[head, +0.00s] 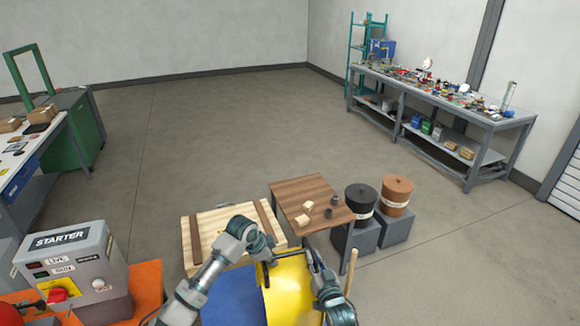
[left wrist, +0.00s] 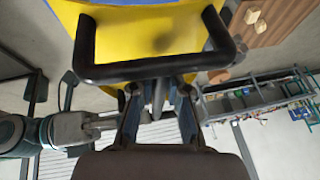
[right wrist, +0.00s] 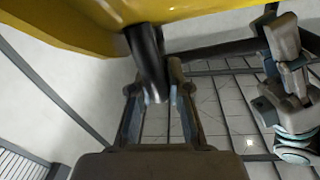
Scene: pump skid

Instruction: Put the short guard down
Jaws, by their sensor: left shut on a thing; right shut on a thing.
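The short guard (head: 290,292) is a yellow curved cover with black handles, at the bottom middle of the head view. It also shows at the top of the left wrist view (left wrist: 150,28) and the right wrist view (right wrist: 90,25). My left gripper (head: 267,254) is shut on a black bar handle (left wrist: 120,72) of the guard. My right gripper (head: 318,272) is shut on another black handle (right wrist: 146,58) on the guard's right side. The guard is held between both arms. Its lower part is cut off by the picture edge, so its support below is hidden.
A wooden crate top (head: 205,235) and a brown table (head: 300,190) with small blocks lie just beyond the guard. Black (head: 361,200) and orange (head: 397,190) buckets stand right. The grey starter box (head: 75,265) is left. A blue surface (head: 232,298) lies beside the guard. Open floor lies farther back.

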